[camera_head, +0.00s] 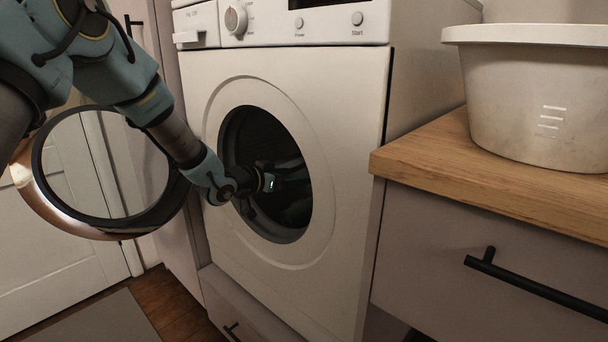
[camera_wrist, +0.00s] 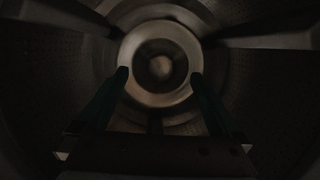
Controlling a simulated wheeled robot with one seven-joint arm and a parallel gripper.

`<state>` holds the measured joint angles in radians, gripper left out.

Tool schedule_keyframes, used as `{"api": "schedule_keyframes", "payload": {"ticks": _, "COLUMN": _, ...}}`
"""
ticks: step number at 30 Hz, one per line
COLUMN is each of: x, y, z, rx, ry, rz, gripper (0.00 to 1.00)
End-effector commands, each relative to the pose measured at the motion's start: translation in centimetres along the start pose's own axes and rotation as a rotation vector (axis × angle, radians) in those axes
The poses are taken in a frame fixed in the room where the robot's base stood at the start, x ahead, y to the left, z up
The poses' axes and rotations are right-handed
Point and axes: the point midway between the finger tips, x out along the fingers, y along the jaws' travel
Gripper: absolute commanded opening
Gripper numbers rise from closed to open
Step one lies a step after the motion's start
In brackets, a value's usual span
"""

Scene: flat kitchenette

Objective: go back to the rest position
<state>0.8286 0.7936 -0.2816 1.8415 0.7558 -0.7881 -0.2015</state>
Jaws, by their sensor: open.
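My gripper (camera_wrist: 160,74) is inside the drum of the white washing machine (camera_head: 340,130). In the wrist view its two green fingers stand apart with nothing between them, pointing at the round hub (camera_wrist: 161,68) at the back of the drum. In the head view my arm reaches in from the upper left through the round door opening (camera_head: 240,150). The fingers are dark and hard to make out there. The machine's round door (camera_head: 52,216) hangs open to the left, behind my arm. The drum is dim, and I see no laundry in it.
A wooden counter (camera_head: 420,165) stands to the right, with a pale plastic tub (camera_head: 520,110) on it. Below it is a drawer with a black handle (camera_head: 530,285). A white panelled door (camera_head: 40,265) and a grey mat (camera_head: 95,320) are at the left. The opening's rim surrounds my wrist.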

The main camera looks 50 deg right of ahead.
Motion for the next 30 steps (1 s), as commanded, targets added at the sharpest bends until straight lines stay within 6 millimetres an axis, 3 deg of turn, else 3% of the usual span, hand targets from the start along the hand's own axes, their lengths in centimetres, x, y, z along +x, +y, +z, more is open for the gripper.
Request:
{"api": "schedule_keyframes", "payload": {"ticks": 6, "x": -2.7, "y": 0.0, "z": 0.0, "rx": 0.001, "ry": 0.000, "rz": 0.001, "gripper": 1.00}}
{"api": "schedule_keyframes", "payload": {"ticks": 16, "x": -3.2, "y": 0.0, "z": 0.0, "rx": 0.001, "ry": -0.001, "rz": -0.001, "gripper": 1.00}}
{"api": "schedule_keyframes", "payload": {"ticks": 20, "x": -4.7, "y": -2.1, "z": 0.5, "rx": -0.007, "ry": -0.040, "rz": -0.055, "gripper": 1.00}}
{"api": "schedule_keyframes", "payload": {"ticks": 23, "x": -7.9, "y": -5.6, "z": 1.6, "rx": -0.029, "ry": -0.117, "rz": -0.154, "gripper": 1.00}}
{"api": "schedule_keyframes", "payload": {"ticks": 26, "x": -12.9, "y": -9.8, "z": 3.4, "rx": -0.072, "ry": -0.225, "rz": -0.288, "gripper": 1.00}}
{"api": "schedule_keyframes", "payload": {"ticks": 30, "x": -21.4, "y": -14.4, "z": 6.2, "rx": -0.163, "ry": -0.382, "rz": -0.475, "gripper": 1.00}}
